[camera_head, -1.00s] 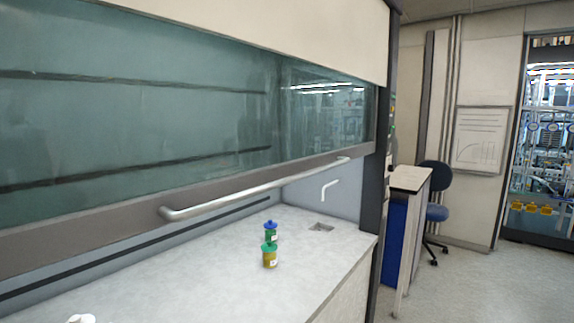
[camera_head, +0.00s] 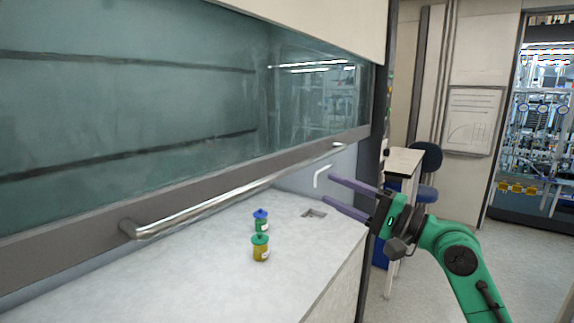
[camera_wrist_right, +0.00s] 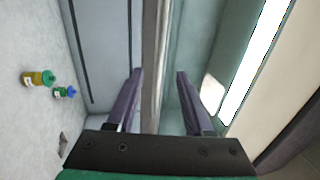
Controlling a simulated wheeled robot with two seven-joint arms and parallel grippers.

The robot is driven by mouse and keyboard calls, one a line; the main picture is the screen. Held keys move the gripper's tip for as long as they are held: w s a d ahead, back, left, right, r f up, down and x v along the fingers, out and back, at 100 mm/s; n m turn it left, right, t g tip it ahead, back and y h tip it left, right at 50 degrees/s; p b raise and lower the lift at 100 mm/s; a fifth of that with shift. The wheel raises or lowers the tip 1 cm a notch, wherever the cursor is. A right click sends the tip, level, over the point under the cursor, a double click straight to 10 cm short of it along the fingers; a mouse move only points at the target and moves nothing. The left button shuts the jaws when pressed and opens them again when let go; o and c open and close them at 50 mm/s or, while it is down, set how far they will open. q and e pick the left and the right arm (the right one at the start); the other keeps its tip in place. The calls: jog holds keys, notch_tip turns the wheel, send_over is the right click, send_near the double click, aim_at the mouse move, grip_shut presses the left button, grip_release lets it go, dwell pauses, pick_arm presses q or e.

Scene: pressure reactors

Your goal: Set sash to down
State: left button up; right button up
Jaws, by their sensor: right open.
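The sash (camera_head: 130,100) is a large greenish glass pane in a grey frame, partly raised, with open space between its lower edge and the worktop. A long metal handle bar (camera_head: 235,200) runs along its bottom rail. My right gripper (camera_head: 328,189) is open and empty, its purple fingers pointing left, showing just below the handle's right end in the head view. In the right wrist view, the grey rail and handle strip (camera_wrist_right: 153,60) shows between the open fingers of my right gripper (camera_wrist_right: 160,72); I cannot tell whether they touch. My left gripper is not in view.
On the worktop (camera_head: 190,275) stand a blue-capped green bottle (camera_head: 261,222) and a green-capped yellow bottle (camera_head: 260,248). A small sink (camera_head: 314,213) and white tap (camera_head: 320,174) lie at the right. A bench and chair (camera_head: 428,160) stand beyond the hood.

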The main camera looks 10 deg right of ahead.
aim_at(293, 172)
jog(key=p+x, duration=0.5)
jog(key=x, duration=0.7)
jog(key=shift+w+p, duration=0.1)
jog(key=shift+p, duration=0.3)
jog(key=shift+d, duration=0.1)
grip_shut()
dwell(0.3)
